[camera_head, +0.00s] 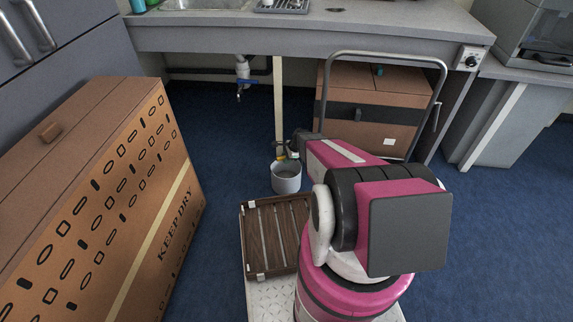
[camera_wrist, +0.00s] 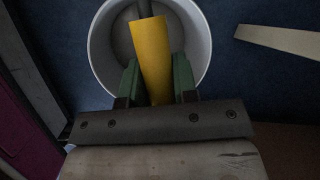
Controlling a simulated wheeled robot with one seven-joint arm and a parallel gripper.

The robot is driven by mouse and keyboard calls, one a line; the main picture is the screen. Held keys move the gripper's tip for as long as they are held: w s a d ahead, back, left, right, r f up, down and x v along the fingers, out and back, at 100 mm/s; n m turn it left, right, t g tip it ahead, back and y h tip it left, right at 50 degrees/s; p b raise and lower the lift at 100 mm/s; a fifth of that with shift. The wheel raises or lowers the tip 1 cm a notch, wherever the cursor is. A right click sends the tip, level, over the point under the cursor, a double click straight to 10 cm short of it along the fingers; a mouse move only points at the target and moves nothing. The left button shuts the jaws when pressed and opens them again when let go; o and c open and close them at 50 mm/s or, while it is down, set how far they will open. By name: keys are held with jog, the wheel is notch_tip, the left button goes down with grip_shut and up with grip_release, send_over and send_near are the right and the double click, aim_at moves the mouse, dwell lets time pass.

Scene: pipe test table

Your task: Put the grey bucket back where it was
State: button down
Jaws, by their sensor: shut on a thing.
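The grey bucket (camera_head: 286,178) is upright under the counter, in front of a cream post. In the wrist view the bucket (camera_wrist: 99,46) opens toward the camera, with its round rim showing. A yellow piece (camera_wrist: 153,55), which looks like the bucket's handle grip, stands over the opening. My gripper (camera_wrist: 156,78) has its green fingers shut on this yellow piece. In the head view my gripper (camera_head: 287,154) is just above the bucket's rim. I cannot tell whether the bucket's base touches the floor.
A brown slatted crate (camera_head: 248,238) is on the pale platform nearer to me. A big "KEEP DRY" carton (camera_head: 150,215) stands left. A metal-framed cart with a brown box (camera_head: 385,85) is behind right. A pipe with a blue valve (camera_head: 241,80) hangs under the counter (camera_head: 310,38). Blue floor left of the bucket is clear.

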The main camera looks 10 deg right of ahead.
jog(key=shift+f, duration=2.15)
jog(key=c, duration=0.9)
grip_release()
jog(key=v, duration=1.2)
jog(key=s+a+r+n+h, duration=0.1)
jog(key=s+r+n, duration=0.4)
jog(key=r, duration=0.3)
jog(key=s+a+r+n+g+h, duration=0.1)
jog(key=s+a+r+n+h, duration=0.1)
jog(key=s+r+n, duration=0.4)
jog(key=s+a+r+n+h, duration=0.1)
jog(key=s+r+n, duration=0.4)
jog(key=s+r, duration=0.3)
jog(key=shift+s+a+r+n+g+h, duration=0.15)
jog(key=shift+r+g, duration=0.05)
jog(key=shift+r, duration=0.4)
jog(key=shift+s+a+r+n+g+h, duration=0.15)
jog(key=shift+a+r+g, duration=0.05)
jog(key=shift+r, duration=0.4)
